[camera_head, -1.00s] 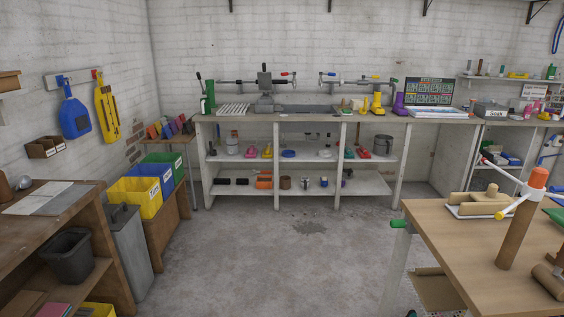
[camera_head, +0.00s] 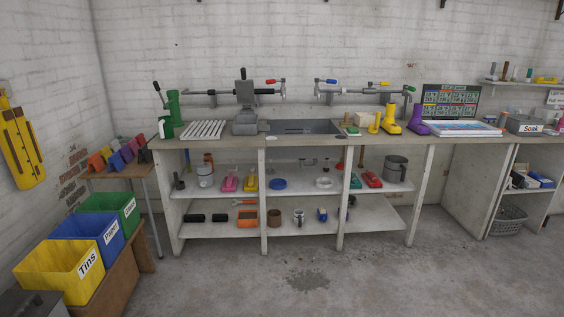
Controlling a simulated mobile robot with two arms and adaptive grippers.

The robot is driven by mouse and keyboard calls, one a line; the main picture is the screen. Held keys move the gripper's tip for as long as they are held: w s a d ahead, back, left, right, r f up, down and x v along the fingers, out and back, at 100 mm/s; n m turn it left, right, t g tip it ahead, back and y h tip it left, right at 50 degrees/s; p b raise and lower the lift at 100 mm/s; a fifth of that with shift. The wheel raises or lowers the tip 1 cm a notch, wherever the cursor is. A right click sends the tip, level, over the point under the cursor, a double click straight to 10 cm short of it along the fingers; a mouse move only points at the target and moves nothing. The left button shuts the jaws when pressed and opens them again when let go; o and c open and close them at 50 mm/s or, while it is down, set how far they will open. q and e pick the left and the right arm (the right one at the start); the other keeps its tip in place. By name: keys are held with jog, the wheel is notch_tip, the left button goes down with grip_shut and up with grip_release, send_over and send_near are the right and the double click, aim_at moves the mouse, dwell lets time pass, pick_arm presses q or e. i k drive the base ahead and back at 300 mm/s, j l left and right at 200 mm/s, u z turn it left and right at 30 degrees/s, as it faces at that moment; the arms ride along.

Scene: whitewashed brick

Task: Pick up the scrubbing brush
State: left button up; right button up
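I cannot make out for sure which item is the scrubbing brush; the small things are too far off to tell. Small candidates lie on the bench's upper shelf: a pink item (camera_head: 230,183), a yellow item (camera_head: 251,183), a green item (camera_head: 355,181) and a red item (camera_head: 372,179). Two dark, low items lie on the lower shelf at the left, one of them a black block (camera_head: 195,218). A small green and tan item (camera_head: 352,131) lies on the bench top right of the sink. Neither of my grippers shows.
The long bench (camera_head: 290,139) with a sink (camera_head: 304,127) stands ahead against the wall. Yellow (camera_head: 60,272), blue (camera_head: 92,240) and green (camera_head: 112,206) bins stand at the left. A grey basket (camera_head: 508,220) is at the right. The concrete floor (camera_head: 370,280) before the bench is clear.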

aim_at(345, 123)
jog(key=i+z, duration=0.15)
jog(key=i, duration=0.5)
jog(key=i+j+z, duration=0.15)
jog(key=i, duration=0.55)
jog(key=i+j+z, duration=0.15)
jog(key=i, duration=0.5)
